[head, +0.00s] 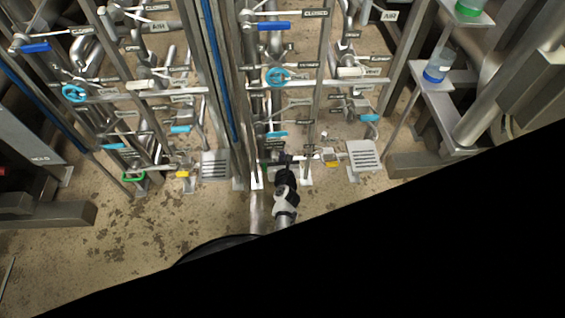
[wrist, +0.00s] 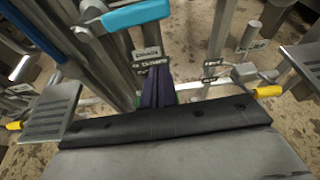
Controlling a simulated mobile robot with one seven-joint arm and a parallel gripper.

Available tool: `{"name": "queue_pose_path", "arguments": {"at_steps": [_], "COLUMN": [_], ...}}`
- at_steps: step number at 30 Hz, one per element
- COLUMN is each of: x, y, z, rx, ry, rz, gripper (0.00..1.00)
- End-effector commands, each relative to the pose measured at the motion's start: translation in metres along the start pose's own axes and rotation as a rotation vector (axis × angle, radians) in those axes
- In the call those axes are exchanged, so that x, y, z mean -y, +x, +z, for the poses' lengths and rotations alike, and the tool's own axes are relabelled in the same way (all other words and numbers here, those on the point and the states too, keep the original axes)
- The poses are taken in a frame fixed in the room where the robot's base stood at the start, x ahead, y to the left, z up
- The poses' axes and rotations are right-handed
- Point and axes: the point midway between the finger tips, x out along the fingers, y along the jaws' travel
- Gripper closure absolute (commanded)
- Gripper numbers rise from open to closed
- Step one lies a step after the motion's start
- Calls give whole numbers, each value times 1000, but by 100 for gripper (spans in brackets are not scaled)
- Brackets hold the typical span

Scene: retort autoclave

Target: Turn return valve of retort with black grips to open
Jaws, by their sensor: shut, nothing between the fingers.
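My gripper (head: 284,176) reaches down to the foot of the right-hand valve rack in the head view, beside a low horizontal pipe. In the wrist view its dark fingers (wrist: 157,92) are together and empty. A bit of a green handle (wrist: 177,98) shows right behind the fingers, mostly hidden by them; I cannot tell whether they touch it. A small sign (wrist: 147,53) with labels stands just beyond the fingertips. The writing is too small to tell which valve is the return valve. Black grips on a retort are not clearly visible.
A light-blue handle (wrist: 137,14) hangs close above the fingers in the wrist view. Yellow handles (wrist: 268,92) sit on both sides. Steel posts (head: 222,80) stand between the racks. Open floor (head: 120,225) lies front left.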

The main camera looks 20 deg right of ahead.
Motion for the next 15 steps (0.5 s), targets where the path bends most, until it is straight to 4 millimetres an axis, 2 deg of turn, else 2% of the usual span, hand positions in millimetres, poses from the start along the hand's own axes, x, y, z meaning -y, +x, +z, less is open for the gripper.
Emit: {"name": "queue_pose_path", "arguments": {"at_steps": [1, 7, 9, 15], "x": [0, 0, 0, 0], "y": [13, 51, 42, 36], "z": [-3, -2, 17, 33], "rx": [2, 3, 1, 0], "ry": [0, -2, -4, -4], "rz": [0, 0, 0, 0], "gripper": [100, 100, 100, 100]}}
